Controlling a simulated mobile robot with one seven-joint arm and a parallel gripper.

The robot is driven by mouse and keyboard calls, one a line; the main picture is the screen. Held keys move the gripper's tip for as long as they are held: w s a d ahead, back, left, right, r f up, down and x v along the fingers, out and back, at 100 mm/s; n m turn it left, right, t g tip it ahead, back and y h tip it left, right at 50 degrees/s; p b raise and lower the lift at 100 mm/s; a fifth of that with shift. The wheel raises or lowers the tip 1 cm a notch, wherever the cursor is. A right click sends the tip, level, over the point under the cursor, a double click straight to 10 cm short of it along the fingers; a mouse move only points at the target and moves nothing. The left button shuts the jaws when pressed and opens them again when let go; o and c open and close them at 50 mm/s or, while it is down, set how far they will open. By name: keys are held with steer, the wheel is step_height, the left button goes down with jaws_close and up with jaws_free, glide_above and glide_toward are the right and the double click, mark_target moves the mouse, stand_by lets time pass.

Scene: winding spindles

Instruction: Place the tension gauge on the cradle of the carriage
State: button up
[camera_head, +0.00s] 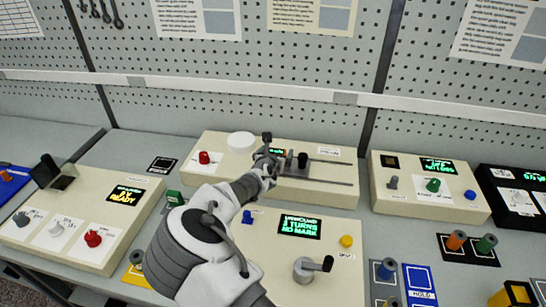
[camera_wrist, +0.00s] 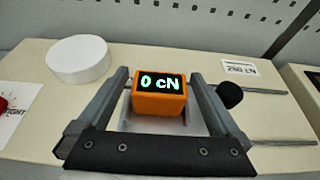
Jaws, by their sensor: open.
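The tension gauge (camera_wrist: 160,101) is an orange box with a green "0 cN" display. It sits on a pale plate (camera_wrist: 168,125), apparently the carriage's cradle, on the cream panel (camera_wrist: 45,90). My gripper (camera_wrist: 160,76) is open, with one finger on each side of the gauge. Small gaps appear between the fingers and the box. In the head view my gripper (camera_head: 268,152) is over the back panel and mostly hides the gauge. Slide rails (camera_head: 325,180) run to the right of it. The gauge's underside is hidden.
A white disc (camera_wrist: 78,58) lies left of the gauge. A black knob (camera_wrist: 229,95) stands close to the right finger. The front panel has a display (camera_head: 300,227), a crank (camera_head: 312,268) and a yellow knob (camera_head: 347,241). More panels stand at left and right.

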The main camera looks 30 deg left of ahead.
steer(key=b+v, duration=0.1)
steer(key=v, duration=1.1)
steer(key=d+r+m+g+h, duration=0.1)
steer(key=d+m+g+h, duration=0.4)
steer(key=d+m, duration=1.65)
steer(key=s+d+r+m+g, duration=0.1)
steer(key=s+d+r+m, duration=0.7)
steer(key=s+d, duration=0.3)
steer(key=s+d+r+m+g, duration=0.1)
steer(key=s+d+r+m, duration=0.8)
steer(key=s+d+m, duration=0.1)
steer(key=shift+s+d+y, duration=0.4)
steer(key=shift+s+d, duration=0.2)
steer(key=shift+d, duration=0.55)
